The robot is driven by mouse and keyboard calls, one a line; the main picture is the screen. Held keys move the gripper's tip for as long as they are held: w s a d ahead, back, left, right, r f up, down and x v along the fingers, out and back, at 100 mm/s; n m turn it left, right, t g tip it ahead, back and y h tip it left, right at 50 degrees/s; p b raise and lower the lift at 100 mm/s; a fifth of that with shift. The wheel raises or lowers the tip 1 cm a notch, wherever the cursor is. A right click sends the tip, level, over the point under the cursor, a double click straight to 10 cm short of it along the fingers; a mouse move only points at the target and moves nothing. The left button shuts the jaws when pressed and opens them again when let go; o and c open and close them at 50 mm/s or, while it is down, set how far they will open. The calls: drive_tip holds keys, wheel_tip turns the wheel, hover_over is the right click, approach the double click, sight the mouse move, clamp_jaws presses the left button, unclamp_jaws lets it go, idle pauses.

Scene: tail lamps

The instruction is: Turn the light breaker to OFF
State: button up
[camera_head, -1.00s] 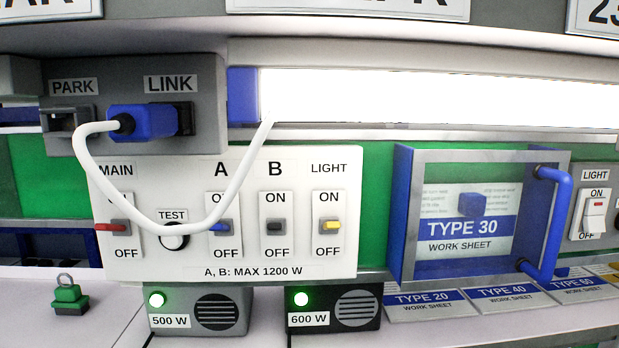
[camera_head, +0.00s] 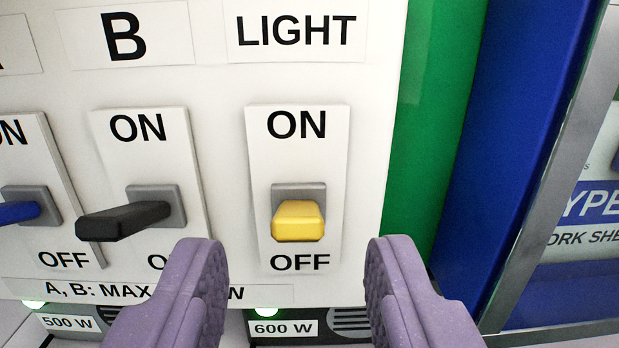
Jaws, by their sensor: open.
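The light breaker (camera_head: 298,220) has a yellow lever that juts from a grey mount between the words ON and OFF on a white plate. Its tip lies just above the word OFF; I cannot tell how far it is tilted. The label LIGHT is above it. My gripper (camera_head: 296,262) shows as two purple fingers, spread wide and empty, at the lower edge of the view. The fingers stand left and right of the lever, low in the picture, and do not visibly touch it.
Close on the left is breaker B (camera_head: 125,220) with a black lever; my left finger is near it. Farther left is a blue lever (camera_head: 20,212). A blue frame (camera_head: 510,150) stands on the right. Below is the 600 W unit (camera_head: 285,327) with a green lamp lit.

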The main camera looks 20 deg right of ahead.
sight(299, 240)
drive_tip(key=x, duration=0.3)
drive_tip(key=shift+w+r, duration=0.1)
